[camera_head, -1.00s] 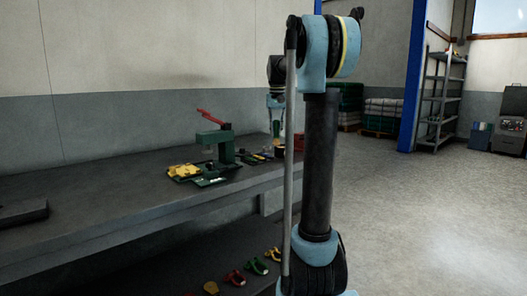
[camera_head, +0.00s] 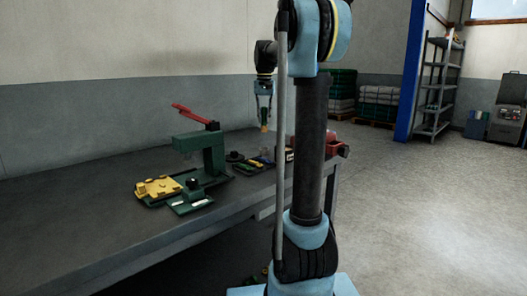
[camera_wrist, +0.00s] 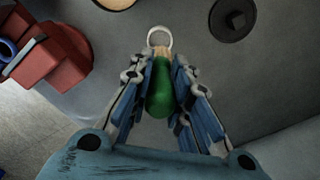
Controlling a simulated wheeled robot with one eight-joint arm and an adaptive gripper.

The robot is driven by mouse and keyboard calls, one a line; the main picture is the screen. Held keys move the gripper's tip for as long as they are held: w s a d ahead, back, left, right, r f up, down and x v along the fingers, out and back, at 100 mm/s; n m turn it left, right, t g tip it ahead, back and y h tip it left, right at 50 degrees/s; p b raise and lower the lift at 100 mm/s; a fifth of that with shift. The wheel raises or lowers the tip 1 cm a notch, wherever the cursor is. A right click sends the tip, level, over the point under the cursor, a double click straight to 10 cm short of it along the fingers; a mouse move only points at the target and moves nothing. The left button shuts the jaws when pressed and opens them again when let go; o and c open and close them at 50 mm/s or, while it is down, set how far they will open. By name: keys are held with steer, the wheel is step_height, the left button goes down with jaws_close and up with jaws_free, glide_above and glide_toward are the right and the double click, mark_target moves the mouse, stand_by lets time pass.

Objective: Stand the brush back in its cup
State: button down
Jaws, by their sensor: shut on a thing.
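My gripper (camera_head: 264,103) hangs over the far part of the bench in the head view. In the wrist view my gripper (camera_wrist: 163,65) is shut on the brush (camera_wrist: 159,92). The brush's green handle lies between the fingers and its tan end is near the fingertips. In the head view the brush's tan end (camera_head: 264,128) points down below the fingers. A pale ring (camera_wrist: 158,37) shows just beyond the tan end; I cannot tell if it is the cup's rim. I cannot pick out the cup for sure.
A green press with a red lever (camera_head: 200,150) stands on the bench, a yellow part (camera_head: 158,188) before it. A red block-like tool (camera_wrist: 52,62) and a dark round piece (camera_wrist: 233,18) lie near my gripper. The bench's near left is clear.

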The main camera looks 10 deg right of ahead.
mark_target(264, 122)
step_height(264, 122, down, 5)
steer(key=shift+w+r, duration=0.1)
steer(key=shift+w, duration=0.05)
steer(key=shift+f, duration=2.45)
steer(key=c, duration=1.5)
jaws_free()
steer(key=shift+f, duration=0.1)
step_height(264, 122, up, 12)
steer(key=shift+r, duration=0.1)
steer(key=shift+s, duration=0.2)
